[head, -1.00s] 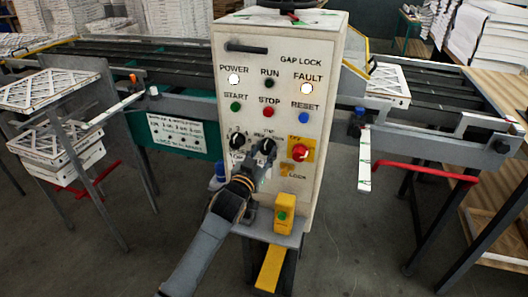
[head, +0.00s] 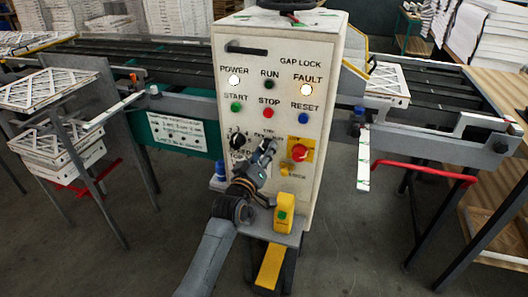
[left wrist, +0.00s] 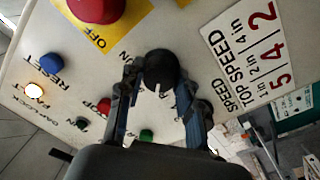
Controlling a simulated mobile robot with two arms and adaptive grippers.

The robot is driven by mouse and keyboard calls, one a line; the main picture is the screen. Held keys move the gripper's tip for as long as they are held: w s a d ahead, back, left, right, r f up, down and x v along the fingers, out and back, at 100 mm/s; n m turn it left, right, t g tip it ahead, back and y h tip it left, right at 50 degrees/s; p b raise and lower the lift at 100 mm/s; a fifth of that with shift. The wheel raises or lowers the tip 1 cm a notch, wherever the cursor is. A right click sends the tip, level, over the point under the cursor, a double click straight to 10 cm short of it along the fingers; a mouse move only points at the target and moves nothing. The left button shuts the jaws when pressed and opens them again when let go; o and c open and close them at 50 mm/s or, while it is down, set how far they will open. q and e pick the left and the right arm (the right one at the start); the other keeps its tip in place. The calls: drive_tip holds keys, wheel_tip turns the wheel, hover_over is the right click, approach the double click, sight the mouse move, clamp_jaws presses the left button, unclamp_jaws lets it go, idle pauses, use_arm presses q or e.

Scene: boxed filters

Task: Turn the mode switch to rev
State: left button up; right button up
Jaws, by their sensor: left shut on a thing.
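The mode switch (left wrist: 160,70) is a round black knob with a white pointer mark on the cream control panel (head: 230,110). In the left wrist view it sits between the fingertips of my left gripper (left wrist: 161,84), which is shut on it. Its pointer points toward the bottom of that picture. In the head view my left gripper (head: 264,153) comes from below left and largely hides the knob. The small labels around it are partly covered and too blurred to read for certain. My right gripper does not show.
A black speed knob (head: 238,141) is just left of the mode switch. A red rotary switch on a yellow plate (head: 300,152) is just right. START, STOP and RESET buttons are above. A yellow box with a green button (head: 284,211) stands below. POWER and FAULT lamps are lit.

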use_arm(q)
drive_tip(key=shift+n, duration=0.3)
drive_tip(key=o, duration=1.2)
drive_tip(key=shift+c, duration=0.2)
drive_tip(key=shift+s, duration=0.1)
drive_tip(key=v, duration=1.2)
drive_tip(key=shift+f, duration=0.1)
